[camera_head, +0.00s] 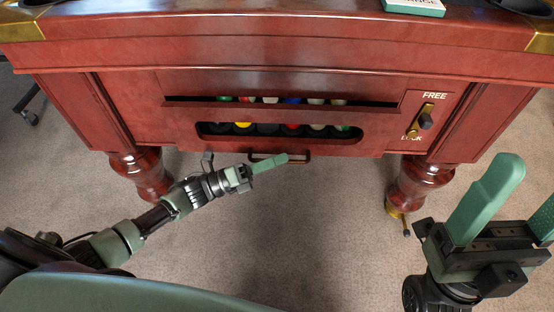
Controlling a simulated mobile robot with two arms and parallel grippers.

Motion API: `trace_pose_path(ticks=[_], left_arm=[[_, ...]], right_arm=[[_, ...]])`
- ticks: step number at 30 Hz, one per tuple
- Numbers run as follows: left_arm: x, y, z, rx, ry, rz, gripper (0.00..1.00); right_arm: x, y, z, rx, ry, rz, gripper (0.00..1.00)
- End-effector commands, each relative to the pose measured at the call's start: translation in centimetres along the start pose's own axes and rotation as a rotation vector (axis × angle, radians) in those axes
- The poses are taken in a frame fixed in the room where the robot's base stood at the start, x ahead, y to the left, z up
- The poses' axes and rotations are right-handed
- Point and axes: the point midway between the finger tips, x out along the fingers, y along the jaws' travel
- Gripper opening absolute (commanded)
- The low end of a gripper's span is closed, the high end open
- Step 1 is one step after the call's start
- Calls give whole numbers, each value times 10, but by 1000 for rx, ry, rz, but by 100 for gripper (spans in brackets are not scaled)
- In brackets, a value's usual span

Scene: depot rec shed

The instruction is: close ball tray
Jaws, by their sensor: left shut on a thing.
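The ball tray (378,122) is a dark red wooden front low in the table's side, with a rounded window. Colored balls (243,127) show through the window and also through a dark gap along the tray's top edge, so the tray stands somewhat out. A small handle (299,155) sits under the window. My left gripper (284,159) is at the handle and shut on it; its green finger covers part of the handle. My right gripper (530,188) is open and empty at the lower right, away from the table.
A lever (426,121) between the FREE and LOCK labels is right of the tray. Turned table legs (142,176) stand on both sides. A box (414,6) lies on the table top. Grey carpet (330,225) is clear below.

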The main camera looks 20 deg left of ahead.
Motion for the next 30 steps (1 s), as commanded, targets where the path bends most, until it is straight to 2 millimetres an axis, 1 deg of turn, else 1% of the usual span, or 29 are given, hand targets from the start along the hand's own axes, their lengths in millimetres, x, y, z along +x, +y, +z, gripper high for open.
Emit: trace_pose_path(ticks=[15, 17, 19, 22, 25, 30], left_arm=[[0, 2, 0, 0, 0, 2, 0], [1, 7, 4, 2, 0, 1, 0], [5, 16, 12, 4, -1, 1, 0], [10, 23, 24, 4, 0, 1, 0], [12, 25, 31, 0, -1, 3, 0], [13, 24, 33, -1, -4, 6, 0]], right_arm=[[-2, 0, 0, -1, 0, 0, 72], [-7, 0, 1, -1, 1, 0, 72], [-16, 0, 3, -1, 2, 0, 72], [-25, 0, 4, 0, 2, 0, 72], [-27, 0, 6, -1, -2, 0, 72], [-26, 0, 6, 0, -3, 0, 72]])
